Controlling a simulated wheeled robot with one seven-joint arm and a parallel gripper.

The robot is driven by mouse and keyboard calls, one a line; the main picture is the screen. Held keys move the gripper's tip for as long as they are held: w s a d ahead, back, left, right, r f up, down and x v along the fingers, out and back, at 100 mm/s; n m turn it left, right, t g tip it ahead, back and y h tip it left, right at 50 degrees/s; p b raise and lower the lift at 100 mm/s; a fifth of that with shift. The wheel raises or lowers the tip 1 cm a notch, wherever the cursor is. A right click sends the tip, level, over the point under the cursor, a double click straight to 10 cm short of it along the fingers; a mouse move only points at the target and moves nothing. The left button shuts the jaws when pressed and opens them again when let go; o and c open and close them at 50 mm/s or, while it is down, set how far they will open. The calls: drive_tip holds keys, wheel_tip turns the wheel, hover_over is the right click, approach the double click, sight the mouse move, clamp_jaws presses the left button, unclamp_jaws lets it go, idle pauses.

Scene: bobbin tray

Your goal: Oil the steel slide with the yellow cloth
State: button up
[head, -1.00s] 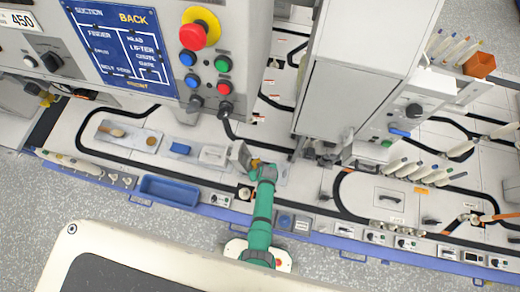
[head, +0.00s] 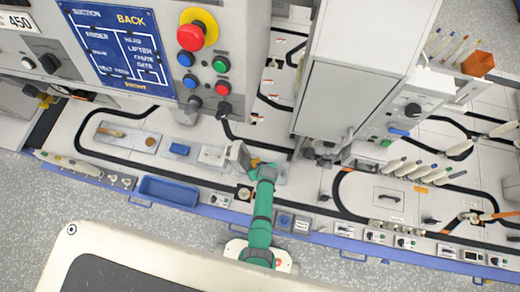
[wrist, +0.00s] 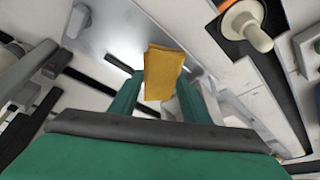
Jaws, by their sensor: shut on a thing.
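The yellow cloth (wrist: 163,72) is between the fingers of my gripper (wrist: 160,90) in the wrist view, which is shut on it. In the head view my gripper (head: 256,165) reaches over the machine deck, with a little of the cloth's yellow showing at its tip. A bright steel plate (wrist: 112,22), likely the steel slide, lies beyond the cloth in the wrist view. In the head view part of it (head: 281,175) shows to the right of my gripper, and the rest is hidden by the arm. I cannot tell whether the cloth touches the steel.
A grey plate (head: 117,144) with a brush lies on the left of the deck, with a blue block (head: 179,149) to its right. An empty-looking blue tray (head: 168,191) sits at the front edge. Machine housings (head: 345,60) stand close behind my gripper.

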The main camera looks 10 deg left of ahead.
drive_tip(key=shift+s, duration=0.75)
drive_tip(key=shift+r, duration=0.1)
drive_tip(key=shift+w+r, duration=0.15)
drive_tip(key=shift+r, duration=2.8)
drive_tip(key=shift+d, duration=0.1)
drive_tip(key=shift+r, duration=1.5)
